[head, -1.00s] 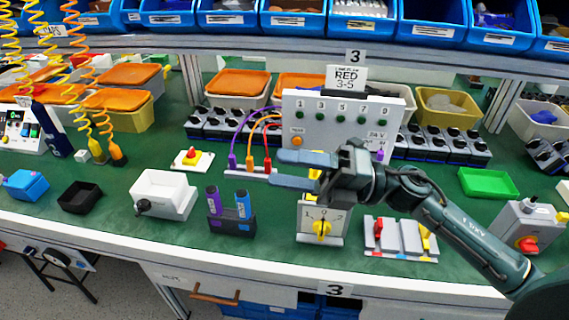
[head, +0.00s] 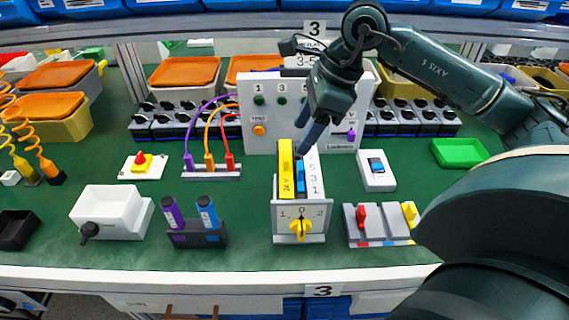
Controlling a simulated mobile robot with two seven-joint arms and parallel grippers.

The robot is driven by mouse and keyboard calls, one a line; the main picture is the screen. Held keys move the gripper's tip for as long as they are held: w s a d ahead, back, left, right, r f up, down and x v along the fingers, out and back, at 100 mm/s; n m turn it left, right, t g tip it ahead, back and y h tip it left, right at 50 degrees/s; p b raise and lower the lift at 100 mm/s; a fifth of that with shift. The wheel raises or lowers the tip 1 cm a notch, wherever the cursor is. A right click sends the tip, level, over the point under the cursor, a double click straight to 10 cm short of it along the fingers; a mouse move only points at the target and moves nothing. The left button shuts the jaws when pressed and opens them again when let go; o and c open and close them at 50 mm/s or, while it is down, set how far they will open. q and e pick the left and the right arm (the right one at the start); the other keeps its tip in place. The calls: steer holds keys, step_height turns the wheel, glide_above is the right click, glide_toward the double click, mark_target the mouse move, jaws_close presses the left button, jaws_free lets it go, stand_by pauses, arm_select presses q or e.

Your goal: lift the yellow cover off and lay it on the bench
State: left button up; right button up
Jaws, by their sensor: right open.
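The yellow cover (head: 286,168) stands upright on top of the white rotary switch box (head: 284,218), at its left side. The box's front has a 1-0-2 dial with a yellow knob (head: 300,229). Right of the cover on the box are a small blue part (head: 300,177) and a white numbered strip (head: 314,172). My right gripper (head: 309,134) points down just above and behind the box. Its fingers are open and hold nothing; they look close to the cover's top, but I cannot tell whether they touch it. My left gripper is out of view.
A tall grey panel (head: 257,92) stands behind the box. Left are a holder with purple and blue cylinders (head: 196,238) and a white box (head: 108,212); right are a grey switch block (head: 375,237) and a small blue-switch box (head: 376,185).

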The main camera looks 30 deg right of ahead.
mark_target(286, 155)
steer(key=x, duration=0.6)
steer(key=shift+w+a+f+p, duration=0.15)
steer(key=shift+w+p, duration=0.25)
steer(key=c, duration=1.1)
